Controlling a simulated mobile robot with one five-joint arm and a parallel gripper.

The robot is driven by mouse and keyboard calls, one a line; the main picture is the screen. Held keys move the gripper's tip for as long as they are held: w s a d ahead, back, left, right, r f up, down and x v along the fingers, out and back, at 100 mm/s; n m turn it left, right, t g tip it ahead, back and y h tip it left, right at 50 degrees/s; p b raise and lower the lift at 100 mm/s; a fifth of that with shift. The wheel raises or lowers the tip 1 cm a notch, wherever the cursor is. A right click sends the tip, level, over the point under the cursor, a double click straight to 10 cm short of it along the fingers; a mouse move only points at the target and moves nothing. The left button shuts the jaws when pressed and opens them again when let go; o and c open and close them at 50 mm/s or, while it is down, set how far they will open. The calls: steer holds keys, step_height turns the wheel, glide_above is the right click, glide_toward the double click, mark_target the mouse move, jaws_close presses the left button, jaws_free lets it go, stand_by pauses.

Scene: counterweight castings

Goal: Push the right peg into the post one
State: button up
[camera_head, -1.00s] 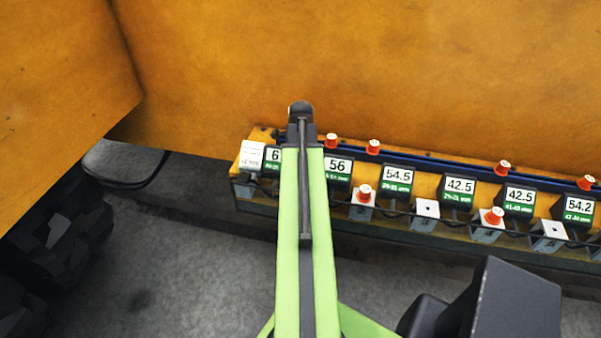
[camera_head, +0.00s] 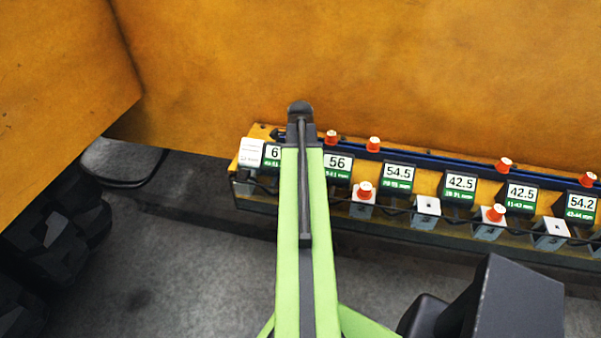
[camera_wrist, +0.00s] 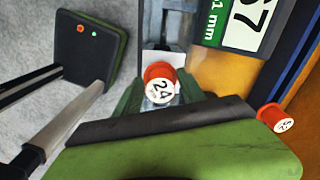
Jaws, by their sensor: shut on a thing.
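In the wrist view a red-orange peg (camera_wrist: 158,84) with a white cap marked 24 sits between the jaws of my gripper (camera_wrist: 160,94), which is shut on it. A pale block, perhaps a post, shows just behind the peg; I cannot tell whether the peg is in it. In the head view my arm hides the gripper and this peg. Farther right, white posts stand in a row: one holds a red peg (camera_head: 365,190), the post beside it (camera_head: 426,209) is bare, another holds a red peg (camera_head: 495,213), and the one after it (camera_head: 550,233) is bare.
Number signs, such as the 54.5 sign (camera_head: 398,175), stand along the orange ledge. More red pegs, such as one at the back (camera_head: 373,144), line the blue rail. A high orange wall (camera_head: 400,70) rises behind. A dark tyre (camera_head: 60,220) is at left.

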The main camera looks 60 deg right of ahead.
steer(key=shift+f+b, duration=1.05)
steer(key=shift+f, duration=0.1)
steer(key=o, duration=1.5)
steer(key=shift+r, duration=0.1)
steer(key=shift+c, duration=0.2)
step_height(320, 180, up, 18)
steer(key=p, duration=1.7)
steer(key=shift+f+p, duration=0.25)
steer(key=shift+p, duration=0.1)
steer(key=shift+d+f, duration=0.1)
